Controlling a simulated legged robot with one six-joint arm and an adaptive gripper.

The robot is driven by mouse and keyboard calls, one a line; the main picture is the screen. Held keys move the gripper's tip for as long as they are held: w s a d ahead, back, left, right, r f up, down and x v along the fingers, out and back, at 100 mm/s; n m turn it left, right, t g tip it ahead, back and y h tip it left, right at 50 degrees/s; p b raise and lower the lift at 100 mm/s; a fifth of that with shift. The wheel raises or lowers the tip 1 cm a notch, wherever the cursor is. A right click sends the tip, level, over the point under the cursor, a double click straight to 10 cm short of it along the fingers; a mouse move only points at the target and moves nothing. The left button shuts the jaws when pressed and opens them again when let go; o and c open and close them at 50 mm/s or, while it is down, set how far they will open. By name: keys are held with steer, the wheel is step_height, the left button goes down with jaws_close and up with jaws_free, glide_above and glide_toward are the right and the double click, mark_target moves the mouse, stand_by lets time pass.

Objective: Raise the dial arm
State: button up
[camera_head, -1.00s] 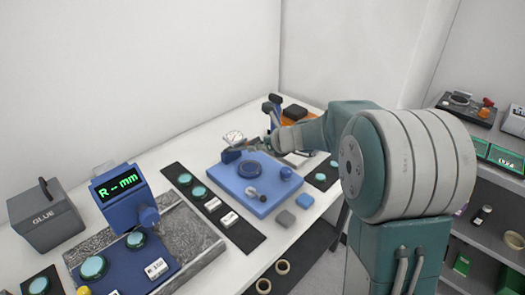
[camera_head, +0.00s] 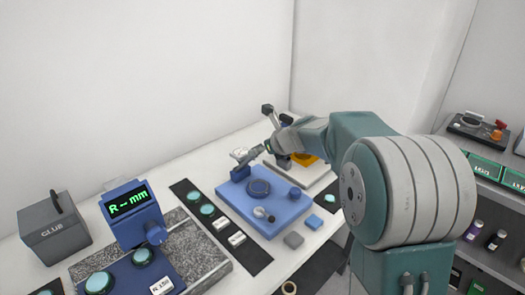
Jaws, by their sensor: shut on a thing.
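My gripper (camera_head: 254,153) is above the back of the plate, at the dial. It is shut on the dial arm, which is mostly hidden by the fingers.
A blue readout (camera_head: 128,205) showing "R-mm" and a grey GLUE box (camera_head: 54,228) stand at the left. A dark strip with teal buttons (camera_head: 207,210) lies left of the plate.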

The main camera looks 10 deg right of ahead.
steer(key=o, duration=1.1)
steer(key=shift+f, duration=0.1)
steer(key=shift+o, duration=0.2)
steer(key=v, duration=1.1)
steer(key=shift+s+r, duration=0.25)
steer(key=shift+d, duration=0.1)
